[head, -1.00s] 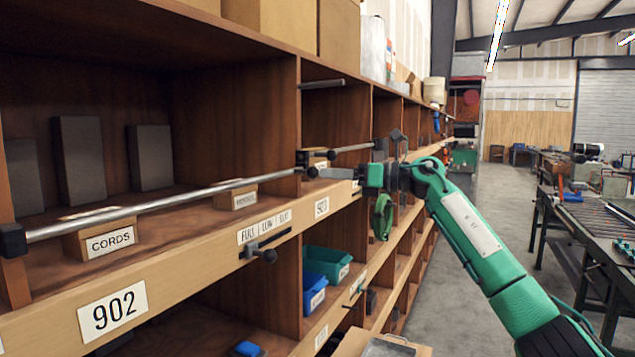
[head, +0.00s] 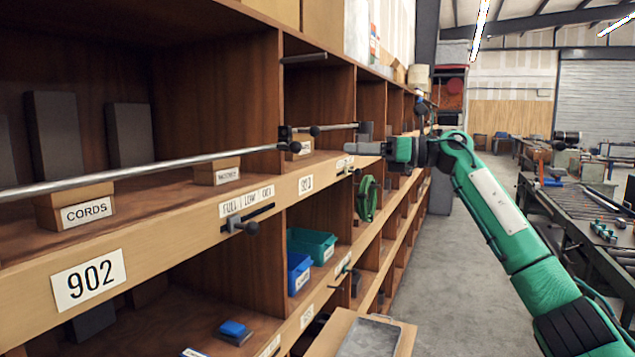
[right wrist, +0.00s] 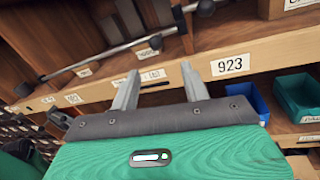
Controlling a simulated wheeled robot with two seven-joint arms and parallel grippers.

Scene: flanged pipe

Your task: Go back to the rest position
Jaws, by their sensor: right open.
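My right gripper (head: 358,140) is at the end of the green arm, in front of the shelf rack in the head view. In the right wrist view its two grey fingers (right wrist: 158,88) are apart with nothing between them. They point toward the wooden shelf edge, with the 923 label (right wrist: 230,65) just right of the fingers. A metal rod (head: 150,170) with black end fittings runs along the front of the upper compartment, apart from the gripper as far as I can tell. My left gripper is not in view.
The wooden shelf rack (head: 150,240) fills the left side, with a CORDS box (head: 85,208) and a teal bin (head: 312,243) beside a blue bin (head: 299,270). A workbench (head: 570,205) stands at right. The grey aisle floor (head: 450,290) between is clear.

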